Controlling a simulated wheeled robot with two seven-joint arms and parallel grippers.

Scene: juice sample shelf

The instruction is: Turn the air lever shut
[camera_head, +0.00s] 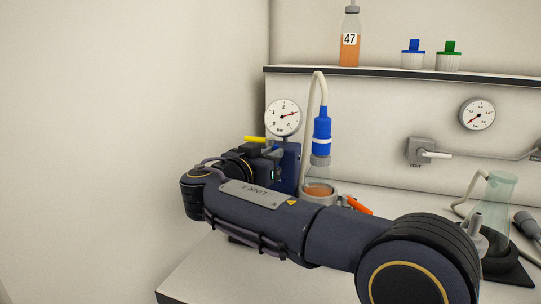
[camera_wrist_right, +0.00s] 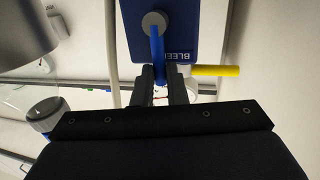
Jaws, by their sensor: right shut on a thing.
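A blue box (camera_head: 290,168) stands below a round gauge (camera_head: 282,117). In the right wrist view the box (camera_wrist_right: 190,15) bears a label that reads BLEED, partly cut off. A blue lever (camera_wrist_right: 157,48) hangs from a grey pivot on its face. My right gripper (camera_wrist_right: 160,85) is shut on the lower end of this blue lever. A yellow lever (camera_head: 255,139) sticks out sideways from the box, apart from the fingers; it also shows in the right wrist view (camera_wrist_right: 215,71). No label reading air is legible. My left gripper is out of view.
A flask with orange liquid and a blue cap (camera_head: 322,125) stands right of the box. An orange handle (camera_head: 357,205) lies near its base. A grey VENT valve (camera_head: 430,154) is on the wall. A shelf (camera_head: 390,73) holds a bottle. A green-tinted flask (camera_head: 497,200) stands at right.

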